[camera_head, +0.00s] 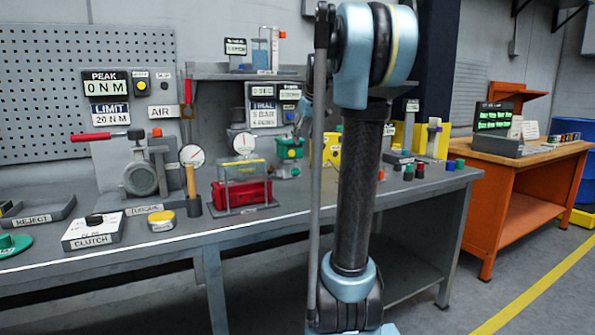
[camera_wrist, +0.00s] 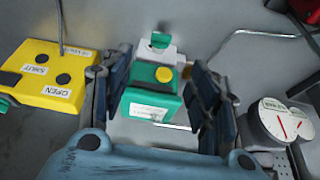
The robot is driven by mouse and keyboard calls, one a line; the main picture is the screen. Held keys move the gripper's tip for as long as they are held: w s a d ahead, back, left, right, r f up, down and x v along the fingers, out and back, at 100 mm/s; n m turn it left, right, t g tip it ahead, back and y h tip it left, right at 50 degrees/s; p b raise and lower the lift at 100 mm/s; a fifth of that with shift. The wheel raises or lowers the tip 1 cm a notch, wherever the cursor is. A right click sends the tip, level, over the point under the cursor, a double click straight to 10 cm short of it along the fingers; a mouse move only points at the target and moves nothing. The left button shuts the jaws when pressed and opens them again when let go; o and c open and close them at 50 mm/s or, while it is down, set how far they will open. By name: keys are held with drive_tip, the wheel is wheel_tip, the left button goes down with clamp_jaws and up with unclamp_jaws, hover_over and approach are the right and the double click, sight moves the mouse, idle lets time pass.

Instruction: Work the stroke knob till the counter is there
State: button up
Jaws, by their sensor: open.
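In the wrist view my gripper (camera_wrist: 160,68) is open, with dark fingers on both sides of a green actuator housing (camera_wrist: 150,98). A small round yellow knob (camera_wrist: 164,74) sits on the housing's top, between the fingers; I cannot tell whether it is the stroke knob. A green piece (camera_wrist: 160,40) stands on a pale block beyond it. The green housing also shows in the head view (camera_head: 290,150), left of my arm. My gripper is not clear there.
Round dial gauges (camera_wrist: 281,121) stand to the right. On the bench, a red unit in a clear guard (camera_head: 241,190) stands left of the actuator. An orange table (camera_head: 525,195) is at far right.

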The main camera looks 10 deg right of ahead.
sight(297, 171)
drive_tip(key=x, duration=1.5)
drive_tip(key=shift+w+a+f, duration=0.1)
drive_tip(key=shift+f, duration=0.2)
drive_tip(key=c, duration=1.1)
